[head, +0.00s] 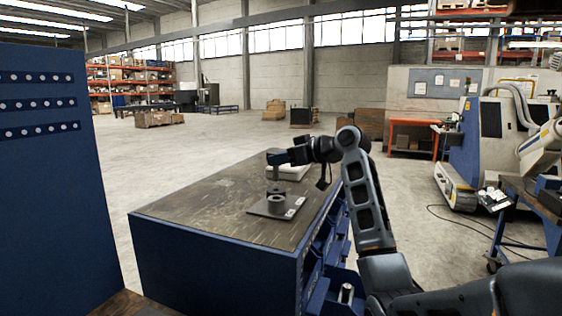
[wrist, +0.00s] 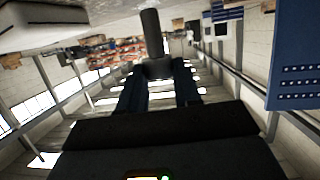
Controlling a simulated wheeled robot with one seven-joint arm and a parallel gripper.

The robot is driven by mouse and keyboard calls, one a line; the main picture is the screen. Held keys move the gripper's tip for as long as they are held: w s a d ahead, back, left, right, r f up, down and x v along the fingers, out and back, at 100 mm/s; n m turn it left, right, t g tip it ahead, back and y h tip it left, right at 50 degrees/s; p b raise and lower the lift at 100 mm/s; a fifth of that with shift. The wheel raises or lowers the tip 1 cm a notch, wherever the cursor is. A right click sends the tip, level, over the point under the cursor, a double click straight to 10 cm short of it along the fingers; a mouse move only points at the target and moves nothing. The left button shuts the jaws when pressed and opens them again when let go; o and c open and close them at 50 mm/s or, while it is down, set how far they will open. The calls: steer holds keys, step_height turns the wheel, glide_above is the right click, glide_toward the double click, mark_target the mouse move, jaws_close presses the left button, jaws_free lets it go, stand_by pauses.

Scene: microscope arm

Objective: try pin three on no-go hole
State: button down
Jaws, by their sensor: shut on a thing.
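My gripper (head: 277,157) is shut on a dark grey cylindrical pin and is above the bench in the head view. In the wrist view the pin (wrist: 152,33) sticks out from between the two fingertips (wrist: 160,72). In the head view the pin (head: 274,173) hangs down over a flat grey plate (head: 257,209) on the bench. A dark round gauge piece (head: 277,204) stands on the plate, with a similar dark shape just behind it. Whether the pin's lower end touches that shape is too small to tell. No hole can be made out. A white label lies on the plate's right side.
The plate lies on a blue bench with a worn wooden top (head: 190,205). A pale tray (head: 290,172) is behind the pin. An open drawer (head: 325,300) at the bench's right side holds a metal cylinder (head: 346,293). The left bench top is clear. A blue panel (head: 45,150) stands left.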

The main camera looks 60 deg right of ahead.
step_height(320, 180, up, 4)
steer(key=shift+r+p, duration=0.1)
steer(key=shift+p, duration=1.1)
